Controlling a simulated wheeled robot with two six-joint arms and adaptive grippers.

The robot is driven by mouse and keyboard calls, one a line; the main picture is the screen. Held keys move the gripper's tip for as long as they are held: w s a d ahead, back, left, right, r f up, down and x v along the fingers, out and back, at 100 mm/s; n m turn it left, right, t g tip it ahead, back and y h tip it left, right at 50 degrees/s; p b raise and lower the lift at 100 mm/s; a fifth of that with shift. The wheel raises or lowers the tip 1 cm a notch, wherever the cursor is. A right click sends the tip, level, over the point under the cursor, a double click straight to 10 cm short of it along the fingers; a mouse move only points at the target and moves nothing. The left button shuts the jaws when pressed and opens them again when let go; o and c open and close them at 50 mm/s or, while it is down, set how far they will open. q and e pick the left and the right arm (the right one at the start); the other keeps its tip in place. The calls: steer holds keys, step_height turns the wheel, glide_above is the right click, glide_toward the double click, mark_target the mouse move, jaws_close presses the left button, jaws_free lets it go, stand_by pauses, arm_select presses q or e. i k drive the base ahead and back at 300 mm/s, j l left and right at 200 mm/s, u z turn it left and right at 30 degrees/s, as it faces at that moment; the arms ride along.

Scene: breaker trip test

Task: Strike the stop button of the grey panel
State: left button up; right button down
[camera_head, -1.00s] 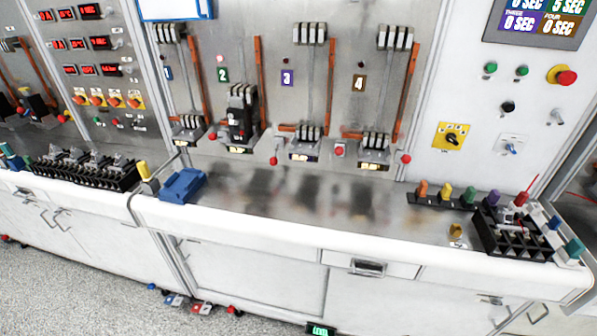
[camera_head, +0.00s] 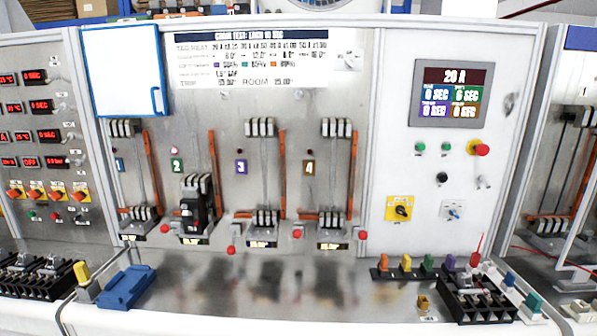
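The grey panel (camera_head: 445,190) stands upright at the right of the bench. Near its upper right is a red mushroom-head button (camera_head: 481,149) with a yellow collar, the likely stop button. It sits below and right of a display (camera_head: 455,93) reading 20 A. Two small green buttons (camera_head: 419,147) lie to its left. A black knob (camera_head: 442,178) and a yellow-plated rotary switch (camera_head: 401,209) are lower. Nothing covers the red button. Neither of my grippers shows in the view.
A breaker (camera_head: 195,205) is mounted at position 2, among numbered bays with red knobs. The bench top (camera_head: 270,285) is clear in the middle. A blue block (camera_head: 125,287) lies at left; a black terminal tray (camera_head: 478,296) and coloured pegs stand at right.

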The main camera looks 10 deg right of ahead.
mark_target(483, 150)
steer(key=z, duration=1.35)
